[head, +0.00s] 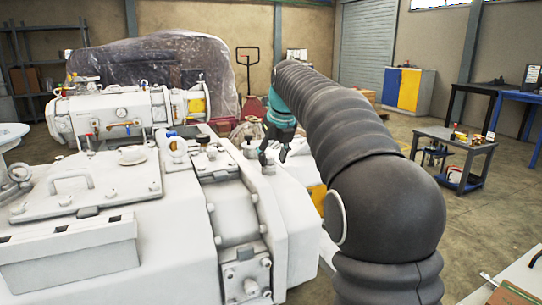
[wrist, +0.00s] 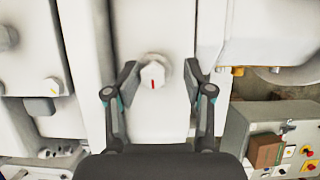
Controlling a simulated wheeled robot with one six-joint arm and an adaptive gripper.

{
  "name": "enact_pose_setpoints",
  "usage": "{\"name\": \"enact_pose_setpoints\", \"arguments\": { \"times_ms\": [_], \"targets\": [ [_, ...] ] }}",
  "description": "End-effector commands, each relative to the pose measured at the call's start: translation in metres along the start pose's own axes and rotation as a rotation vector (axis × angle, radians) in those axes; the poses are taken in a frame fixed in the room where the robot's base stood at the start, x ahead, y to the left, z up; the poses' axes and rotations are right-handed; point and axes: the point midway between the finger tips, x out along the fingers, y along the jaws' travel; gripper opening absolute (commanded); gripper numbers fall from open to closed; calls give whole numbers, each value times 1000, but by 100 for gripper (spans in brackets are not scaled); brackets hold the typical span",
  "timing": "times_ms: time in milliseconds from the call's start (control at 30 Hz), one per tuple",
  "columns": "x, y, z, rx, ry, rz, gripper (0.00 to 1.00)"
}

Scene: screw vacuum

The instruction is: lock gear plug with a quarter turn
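The gear plug (wrist: 153,74) is a white hexagonal head with a red line on its face, seen in the wrist view on the white machine housing. The red line runs nearly vertical in the picture. My gripper (wrist: 162,76) is open, with one dark finger to each side of the plug. The left fingertip is close to it; a wider gap shows on the right. I cannot tell whether either finger touches it. In the head view my gripper (head: 273,156) points down over the right part of the white machine (head: 291,210).
A control box (wrist: 290,140) with buttons is at the lower right of the wrist view. In the head view a small cart (head: 455,150) stands on open floor at the right. A plastic-wrapped machine (head: 150,62) and a pallet jack (head: 248,80) are behind.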

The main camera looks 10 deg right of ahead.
Motion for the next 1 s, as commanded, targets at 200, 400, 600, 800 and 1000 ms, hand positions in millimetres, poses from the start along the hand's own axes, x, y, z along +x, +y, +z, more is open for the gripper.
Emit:
{"name": "enact_pose_setpoints", "arguments": {
  "times_ms": [200,400,600,800,1000],
  "targets": [
    [0,3,0,-4,0,3,53],
    [-8,2,1,-4,-2,3,53],
    [-39,2,1,-3,-4,2,53],
    [-79,1,1,-2,-3,2,53],
    [-108,2,1,-3,-1,2,53]
  ]
}}
